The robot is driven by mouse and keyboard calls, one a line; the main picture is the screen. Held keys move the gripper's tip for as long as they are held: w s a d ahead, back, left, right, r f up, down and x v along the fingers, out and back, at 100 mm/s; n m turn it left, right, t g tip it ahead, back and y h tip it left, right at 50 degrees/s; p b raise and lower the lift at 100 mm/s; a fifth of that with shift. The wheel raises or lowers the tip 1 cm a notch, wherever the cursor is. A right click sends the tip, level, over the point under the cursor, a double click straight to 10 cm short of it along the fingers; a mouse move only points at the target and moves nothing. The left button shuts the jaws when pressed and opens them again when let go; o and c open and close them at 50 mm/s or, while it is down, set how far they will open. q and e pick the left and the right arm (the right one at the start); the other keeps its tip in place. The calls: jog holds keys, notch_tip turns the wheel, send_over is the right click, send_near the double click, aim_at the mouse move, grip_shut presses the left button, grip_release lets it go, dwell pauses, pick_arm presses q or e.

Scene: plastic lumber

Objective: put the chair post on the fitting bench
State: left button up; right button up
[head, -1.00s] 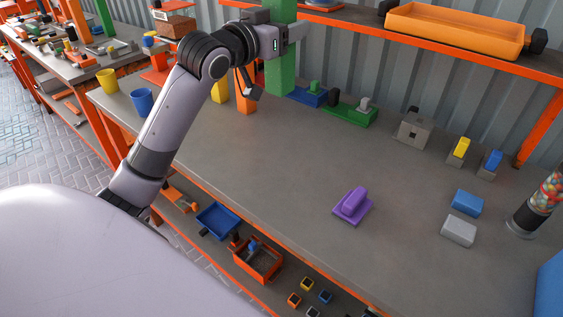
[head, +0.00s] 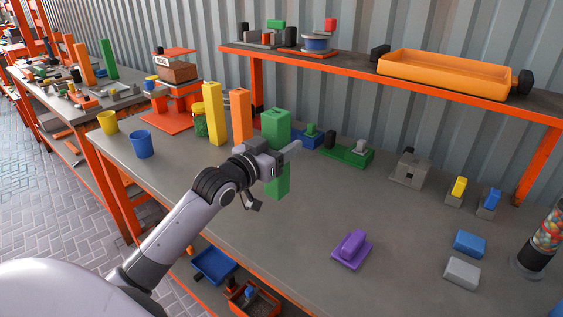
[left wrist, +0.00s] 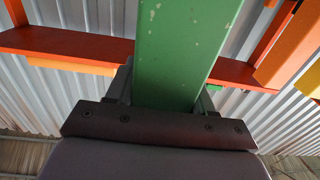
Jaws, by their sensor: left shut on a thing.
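A tall green post (head: 277,125) stands upright in my left gripper (head: 284,160), above the grey-topped bench (head: 300,235). The gripper is shut on the middle of the post, and the post's lower end shows below the fingers. I cannot tell whether that end touches the bench top. In the left wrist view the green post (left wrist: 185,50) runs up between the two fingers, with pale scuffs on its face. A yellow post (head: 212,115) and an orange post (head: 240,118) stand upright at the bench's back left. My right gripper is not in view.
Behind the held post are a blue block (head: 312,137) and a green block (head: 347,155). A purple piece (head: 351,250) lies on the bench to the right. A blue cup (head: 141,144) stands at the left. The middle of the bench is clear.

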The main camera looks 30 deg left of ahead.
pick_arm(q)
jog(key=shift+f, duration=2.1)
jog(key=o, duration=1.4)
jog(key=shift+f, duration=0.1)
jog(key=shift+c, duration=0.2)
jog(key=shift+r, duration=0.25)
jog(key=shift+s+f, duration=0.15)
jog(key=shift+s, duration=0.2)
jog(key=s, duration=1.1)
jog(key=shift+s+a+b, duration=0.15)
jog(key=shift+a+b, duration=0.3)
